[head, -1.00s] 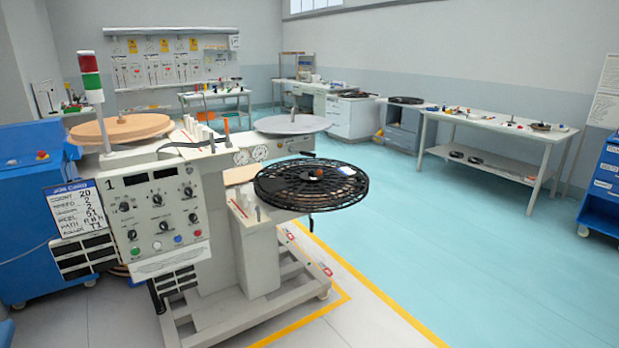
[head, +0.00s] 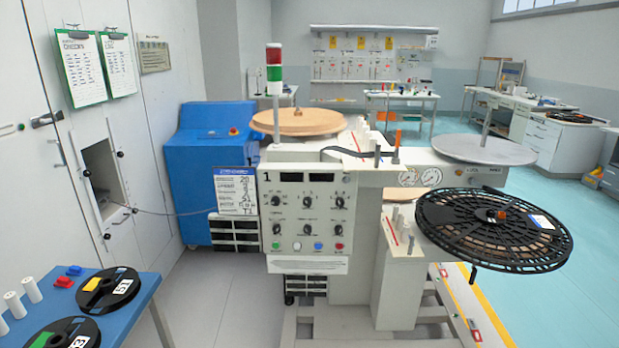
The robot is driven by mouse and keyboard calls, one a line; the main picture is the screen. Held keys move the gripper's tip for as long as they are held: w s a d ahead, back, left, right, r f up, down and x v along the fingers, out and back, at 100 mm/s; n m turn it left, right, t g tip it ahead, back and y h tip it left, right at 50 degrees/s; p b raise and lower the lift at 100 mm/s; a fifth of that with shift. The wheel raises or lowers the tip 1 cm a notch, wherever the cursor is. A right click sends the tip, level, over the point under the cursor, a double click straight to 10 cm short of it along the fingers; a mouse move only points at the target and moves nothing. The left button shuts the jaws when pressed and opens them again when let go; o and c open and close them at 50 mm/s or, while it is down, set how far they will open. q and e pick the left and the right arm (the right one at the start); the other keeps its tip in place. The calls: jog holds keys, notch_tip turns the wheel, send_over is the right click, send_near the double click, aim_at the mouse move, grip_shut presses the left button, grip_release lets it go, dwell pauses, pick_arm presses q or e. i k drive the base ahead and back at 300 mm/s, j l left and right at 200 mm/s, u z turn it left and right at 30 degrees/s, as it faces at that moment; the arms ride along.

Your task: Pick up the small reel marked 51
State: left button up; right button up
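A small black reel marked 51 (head: 106,298) lies flat on a blue table (head: 142,296) at the lower left of the head view. It has a white label and a yellow patch on top. A second small black reel (head: 50,338) lies nearer on the same table, partly cut off by the bottom edge. Its label ends in 3; the rest is hard to read. Neither of my grippers shows in this view.
White cylinders (head: 14,305) and red and blue pieces (head: 64,282) stand beside the reels. The rewind machine (head: 308,215) fills the middle, with a large black reel (head: 470,235) on its right. Grey floor lies open between table and machine.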

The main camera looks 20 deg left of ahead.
aim_at(116, 295)
jog(key=i+l+u, duration=0.1)
jog(key=u, duration=0.25)
jog(key=i+l+u, duration=0.2)
jog(key=u, duration=0.2)
jog(key=i+l+u, duration=0.5)
jog(key=l+u, duration=0.2)
jog(key=i+l+u, duration=0.15)
jog(key=l+u, duration=0.15)
